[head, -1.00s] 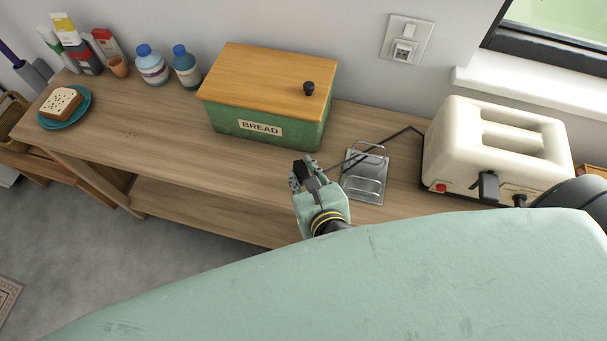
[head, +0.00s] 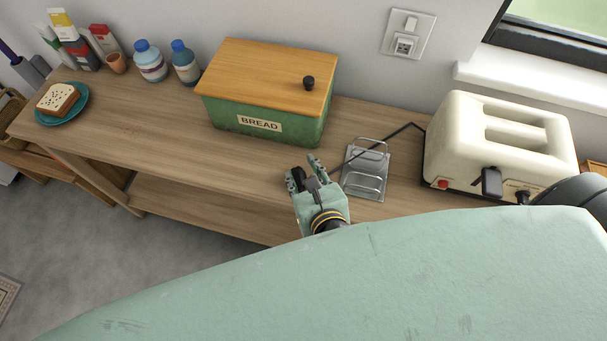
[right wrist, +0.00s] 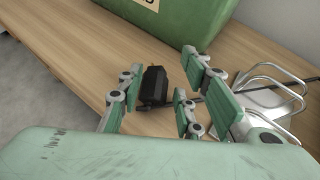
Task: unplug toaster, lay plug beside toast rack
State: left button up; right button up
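The black plug (right wrist: 154,87) shows in the right wrist view, at the front of the wooden counter between my spread fingers. My right gripper (head: 307,170) is open around it, and the fingers look clear of its sides; the right wrist view shows the gripper (right wrist: 155,95) too. The wire toast rack (head: 366,172) stands just right of the plug and gripper; it also shows in the right wrist view (right wrist: 268,92). The dark cord runs past the rack to the cream toaster (head: 498,145). The wall socket (head: 404,46) is empty. My left gripper is out of view.
A green bread bin (head: 262,120) with a wooden lid stands behind my gripper. Two blue-capped bottles (head: 151,66), cartons and a teal plate (head: 72,114) with bread are at the left. The counter between plate and bin is clear.

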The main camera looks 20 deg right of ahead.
jog(key=shift+o, duration=0.7)
jog(key=shift+s, duration=0.15)
jog(key=v, duration=1.1)
jog(key=shift+s+r, duration=0.25)
jog(key=shift+s, duration=0.1)
